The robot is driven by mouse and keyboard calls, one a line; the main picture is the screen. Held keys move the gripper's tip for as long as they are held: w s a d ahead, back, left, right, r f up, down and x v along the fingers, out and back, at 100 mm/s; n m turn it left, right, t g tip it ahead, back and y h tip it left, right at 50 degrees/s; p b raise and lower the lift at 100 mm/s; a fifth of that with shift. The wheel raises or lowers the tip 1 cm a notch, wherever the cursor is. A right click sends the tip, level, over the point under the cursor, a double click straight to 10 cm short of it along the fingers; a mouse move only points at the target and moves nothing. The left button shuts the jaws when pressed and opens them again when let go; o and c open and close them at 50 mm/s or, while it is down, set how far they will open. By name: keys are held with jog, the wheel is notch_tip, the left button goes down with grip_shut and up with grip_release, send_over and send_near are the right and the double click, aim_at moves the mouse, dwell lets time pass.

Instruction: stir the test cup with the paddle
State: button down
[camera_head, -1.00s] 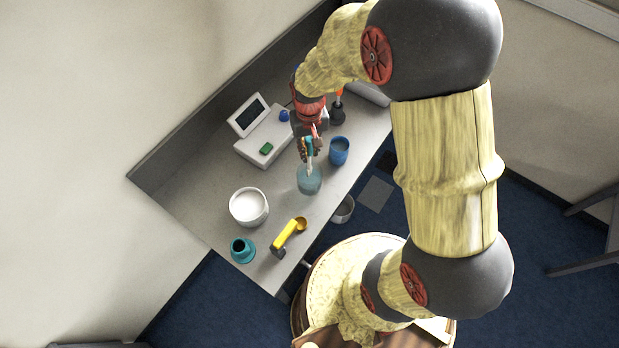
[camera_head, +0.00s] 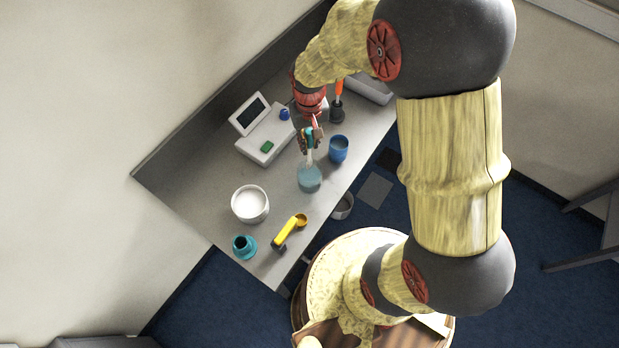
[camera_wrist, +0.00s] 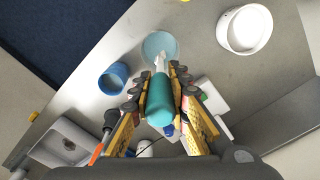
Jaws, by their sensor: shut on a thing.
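The test cup (camera_head: 309,180) is a clear pale-blue cup standing upright on the table; it also shows in the wrist view (camera_wrist: 152,42). My gripper (camera_head: 311,140) is shut on the teal handle of the paddle (camera_wrist: 160,98), above the cup and toward the back of the table. The paddle's pale shaft (camera_head: 309,156) points down to the cup's rim. In the wrist view its white end overlaps the near side of the cup. I cannot tell how far, if at all, the tip is inside.
A blue cup (camera_head: 339,149) stands close right of the test cup. A white bowl (camera_head: 250,204), a yellow-handled tool (camera_head: 287,231) and a teal stand (camera_head: 244,247) are at the front left. A white device with a screen (camera_head: 265,135) stands behind. An orange-handled tool (camera_head: 338,90) stands upright at the back.

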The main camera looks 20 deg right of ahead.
aim_at(310, 132)
jog(key=shift+r, duration=0.1)
dwell(0.4)
jog(key=shift+r+p, duration=1.65)
jog(key=shift+r, duration=0.8)
jog(key=shift+s+f, duration=0.1)
